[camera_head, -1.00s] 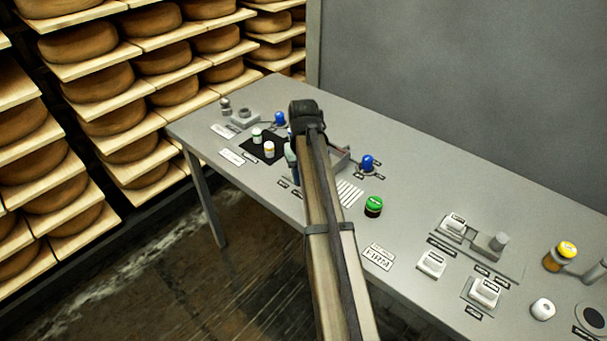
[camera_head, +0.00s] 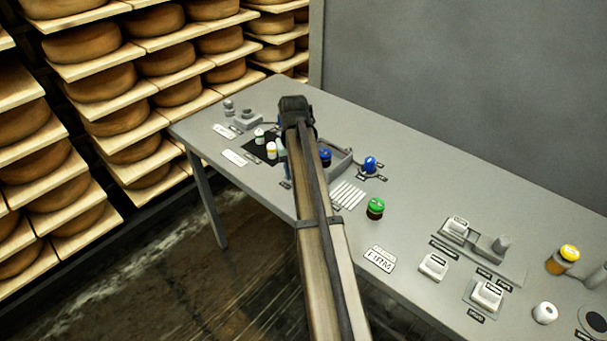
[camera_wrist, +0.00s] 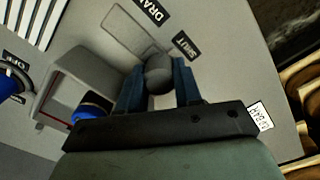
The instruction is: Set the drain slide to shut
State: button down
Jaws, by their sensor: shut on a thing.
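In the wrist view, the round grey knob (camera_wrist: 158,72) of the drain slide stands between the two blue fingers of my gripper (camera_wrist: 158,85), which is shut on it. A label reading SHUT (camera_wrist: 187,46) lies close beside the knob. A partly cut-off label starting DRA (camera_wrist: 151,8) lies farther up. A pale rectangular outline (camera_wrist: 128,32) extends up and left from the knob. In the head view, my arm hides the slide and my fingertips.
In the head view, a blue knob (camera_head: 370,163), a green-capped jar (camera_head: 375,208) and several blocks stand along the panel. Cheese shelves (camera_head: 110,75) are behind on the left.

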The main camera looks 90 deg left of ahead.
jog(key=shift+s+a, duration=0.2)
jog(key=shift+a, duration=0.05)
jog(key=c, duration=1.1)
grip_release()
jog(key=o, duration=0.3)
jog(key=shift+d, duration=0.1)
jog(key=shift+r, duration=0.15)
notch_tip(320, 180, up, 14)
jog(key=shift+f, duration=0.2)
